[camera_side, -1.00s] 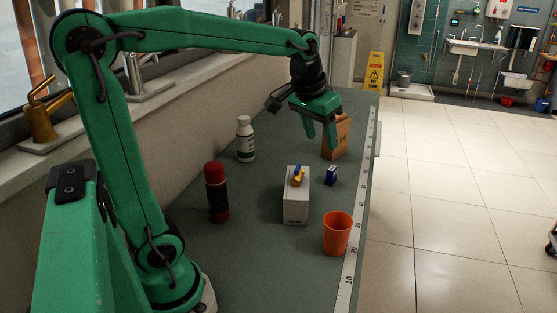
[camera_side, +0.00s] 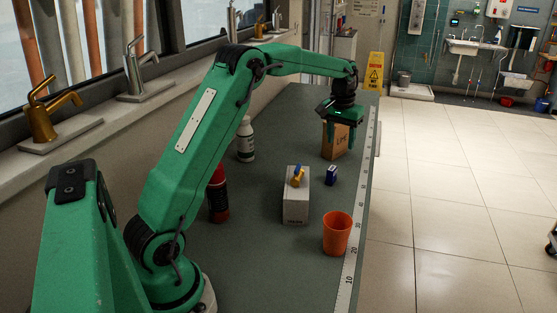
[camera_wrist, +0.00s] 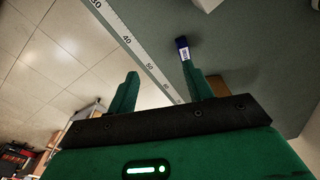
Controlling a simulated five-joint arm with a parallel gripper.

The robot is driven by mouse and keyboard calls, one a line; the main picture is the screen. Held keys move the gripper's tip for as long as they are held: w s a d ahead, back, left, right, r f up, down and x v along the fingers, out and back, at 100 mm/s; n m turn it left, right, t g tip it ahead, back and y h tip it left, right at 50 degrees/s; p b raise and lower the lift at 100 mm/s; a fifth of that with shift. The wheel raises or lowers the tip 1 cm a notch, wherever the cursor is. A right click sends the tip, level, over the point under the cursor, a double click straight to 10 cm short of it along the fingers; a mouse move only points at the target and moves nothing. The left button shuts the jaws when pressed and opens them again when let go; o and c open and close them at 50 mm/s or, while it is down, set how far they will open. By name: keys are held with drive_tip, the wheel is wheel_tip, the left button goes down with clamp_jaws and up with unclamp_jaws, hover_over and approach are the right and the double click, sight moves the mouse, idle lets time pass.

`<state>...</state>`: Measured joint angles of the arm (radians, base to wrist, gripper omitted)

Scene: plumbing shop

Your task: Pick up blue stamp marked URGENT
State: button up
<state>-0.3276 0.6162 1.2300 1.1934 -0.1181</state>
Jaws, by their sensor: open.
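A small blue stamp (camera_side: 331,176) with a pale label stands on the bench, just right of a grey-white box; its lettering is too small to read. In the wrist view the blue stamp (camera_wrist: 182,43) appears just beyond the tip of the right finger. My gripper (camera_side: 341,143) is open and empty, raised over the far part of the bench, farther back than the stamp and in front of a brown box. The wrist view shows the two fingers of my gripper (camera_wrist: 160,72) spread apart with nothing between them.
The grey-white box (camera_side: 296,207) has a yellow-and-blue item (camera_side: 298,176) on top. An orange cup (camera_side: 337,234) stands nearer. The brown box (camera_side: 334,152) stands behind the stamp. A white bottle (camera_side: 245,142) and a red-and-black bottle (camera_side: 218,199) are left. A ruler strip (camera_side: 361,207) lines the right edge.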

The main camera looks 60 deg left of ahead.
drive_tip(key=n+g, duration=0.1)
hover_over(332, 168)
wheel_tip(332, 168, down, 10)
drive_tip(key=shift+s+d+f, duration=0.1)
drive_tip(key=shift+d+f, duration=0.05)
drive_tip(key=shift+f, duration=1.3)
drive_tip(key=shift+f, duration=2.6)
drive_tip(key=c, duration=1.1)
